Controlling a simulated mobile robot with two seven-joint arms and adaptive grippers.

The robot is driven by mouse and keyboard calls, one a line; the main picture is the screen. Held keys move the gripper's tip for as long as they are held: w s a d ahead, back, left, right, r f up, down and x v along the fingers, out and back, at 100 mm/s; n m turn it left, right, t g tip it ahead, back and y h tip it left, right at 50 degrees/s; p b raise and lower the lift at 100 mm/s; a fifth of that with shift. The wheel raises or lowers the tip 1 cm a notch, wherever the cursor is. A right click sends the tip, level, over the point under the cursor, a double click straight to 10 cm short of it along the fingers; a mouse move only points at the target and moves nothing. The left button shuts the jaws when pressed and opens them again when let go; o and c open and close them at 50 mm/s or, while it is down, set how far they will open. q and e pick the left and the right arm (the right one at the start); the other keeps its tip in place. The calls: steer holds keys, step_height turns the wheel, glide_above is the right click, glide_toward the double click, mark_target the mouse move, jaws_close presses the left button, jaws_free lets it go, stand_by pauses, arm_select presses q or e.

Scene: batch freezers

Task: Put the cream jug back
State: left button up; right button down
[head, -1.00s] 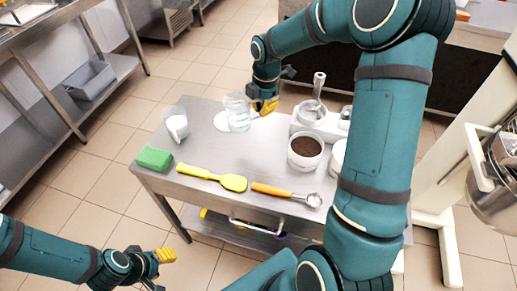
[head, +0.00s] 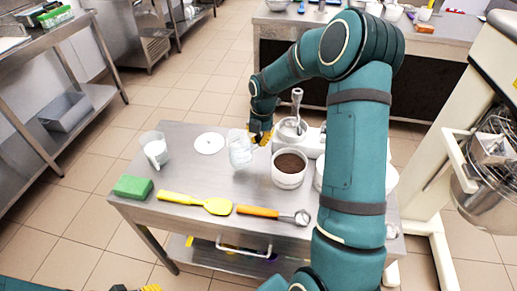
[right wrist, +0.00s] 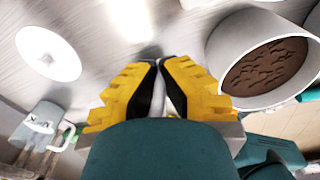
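The cream jug (head: 239,152) is clear with some pale white in it. It looks slightly tilted, right of and nearer me than a flat white disc (head: 209,143) on the steel table. My right gripper (head: 262,137) is at its right side. In the right wrist view the fingers (right wrist: 160,65) are nearly together on a thin pale strip, which looks like the jug's handle. The jug's body is hard to make out there. The disc (right wrist: 48,53) shows bare there. Only the yellow tips of my left gripper (head: 147,288) show at the bottom edge.
A white tub of brown contents (head: 288,172) stands right of the jug. Another clear jug with white contents (head: 155,150) stands left. A green sponge (head: 132,187), yellow spatula (head: 196,202) and orange-handled tool (head: 262,212) lie along the near edge. A mixer (head: 485,170) stands right.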

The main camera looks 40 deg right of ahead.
mark_target(259, 146)
steer(key=shift+f+b, duration=0.35)
steer(key=shift+f, duration=1.4)
steer(key=shift+f, duration=0.15)
steer(key=c, duration=1.1)
jaws_free()
steer(key=shift+c, duration=0.2)
step_height(259, 146, up, 12)
steer(key=p, duration=0.2)
steer(key=shift+s+d, duration=0.15)
steer(key=shift+d, duration=0.25)
